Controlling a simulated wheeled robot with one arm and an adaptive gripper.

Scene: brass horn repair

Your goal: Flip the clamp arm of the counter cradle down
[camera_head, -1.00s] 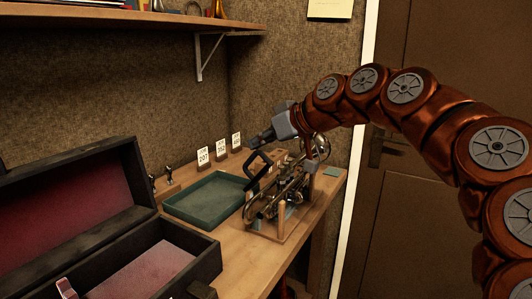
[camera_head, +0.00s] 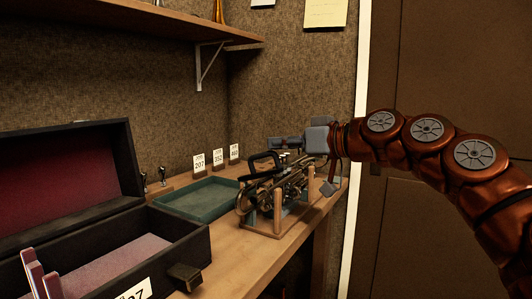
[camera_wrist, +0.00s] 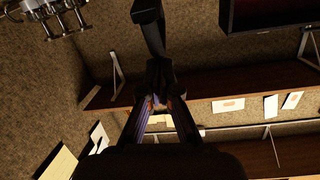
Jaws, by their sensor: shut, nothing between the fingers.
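The counter cradle (camera_head: 278,212) stands on the wooden bench with a brass horn (camera_head: 262,190) lying across it. A dark loop-shaped bar (camera_head: 262,158), which looks like the clamp arm, stands raised above the horn. My gripper (camera_head: 272,143) is shut and empty, level, pointing left just above and behind the loop; I cannot tell whether they touch. In the wrist view my shut fingers (camera_wrist: 160,85) meet near the middle, and a dark bar (camera_wrist: 149,28), perhaps the clamp arm, overlaps just past their tips. Horn valves (camera_wrist: 50,14) show at the upper left there.
A green tray (camera_head: 190,215) lies left of the cradle. An open dark case (camera_head: 175,238) with red lining fills the front left. Number cards (camera_head: 217,160) stand behind the tray. A wall shelf (camera_head: 150,30) hangs above; a door (camera_head: 440,80) is at right.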

